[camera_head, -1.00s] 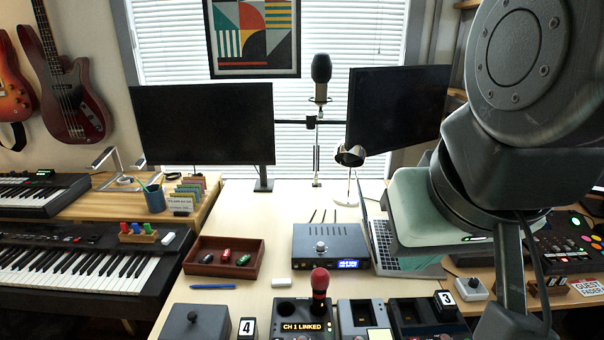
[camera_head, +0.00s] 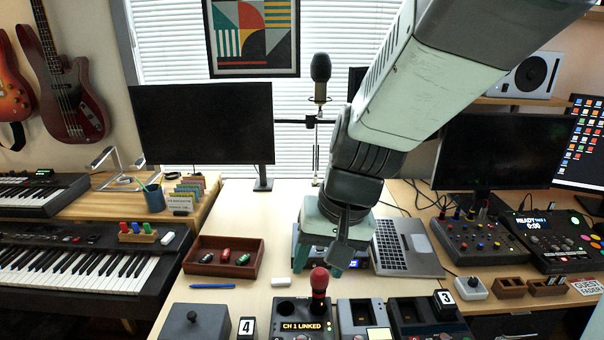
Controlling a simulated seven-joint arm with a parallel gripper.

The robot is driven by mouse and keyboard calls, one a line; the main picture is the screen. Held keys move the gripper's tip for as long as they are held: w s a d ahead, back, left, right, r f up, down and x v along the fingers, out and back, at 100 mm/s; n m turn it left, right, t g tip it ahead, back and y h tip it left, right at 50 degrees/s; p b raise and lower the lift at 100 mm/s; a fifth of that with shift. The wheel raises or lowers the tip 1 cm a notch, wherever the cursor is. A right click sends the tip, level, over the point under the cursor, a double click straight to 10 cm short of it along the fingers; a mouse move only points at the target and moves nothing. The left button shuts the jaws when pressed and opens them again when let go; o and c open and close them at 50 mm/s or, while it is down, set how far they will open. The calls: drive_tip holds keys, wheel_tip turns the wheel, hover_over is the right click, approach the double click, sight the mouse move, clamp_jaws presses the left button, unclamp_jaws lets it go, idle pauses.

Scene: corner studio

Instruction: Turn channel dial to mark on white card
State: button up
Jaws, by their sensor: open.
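My gripper (camera_head: 318,262) is open, pointing down at the middle of the light wood desk, in front of a dark box with a blue display (camera_head: 354,264). Its teal fingertips are apart, and the gripper hides most of the box. The box's silver front dial is hidden now, so I cannot tell whether the fingers are around it or touching it. A white card (camera_head: 180,203) with small writing stands by the coloured folders at the left; I cannot read it at this size.
A joystick with a red knob (camera_head: 319,280) stands close in front of my gripper, on the "CH 1 LINKED" panel (camera_head: 300,322). A wooden tray (camera_head: 223,270) with small coloured items lies left. An open laptop (camera_head: 408,250) is right of the box. The desk is clear behind the tray.

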sight(302, 339)
drive_tip(key=w+a+f+h, duration=0.1)
drive_tip(key=f, duration=0.7)
drive_tip(key=w+a+f+g, duration=0.1)
drive_tip(key=f, duration=0.8)
drive_tip(key=w+f+h, duration=0.1)
drive_tip(key=f, duration=0.7)
drive_tip(key=shift+w+a+f+g+h, duration=0.25)
drive_tip(key=shift+a+g+h, duration=0.05)
drive_tip(key=shift+a, duration=0.1)
clamp_jaws()
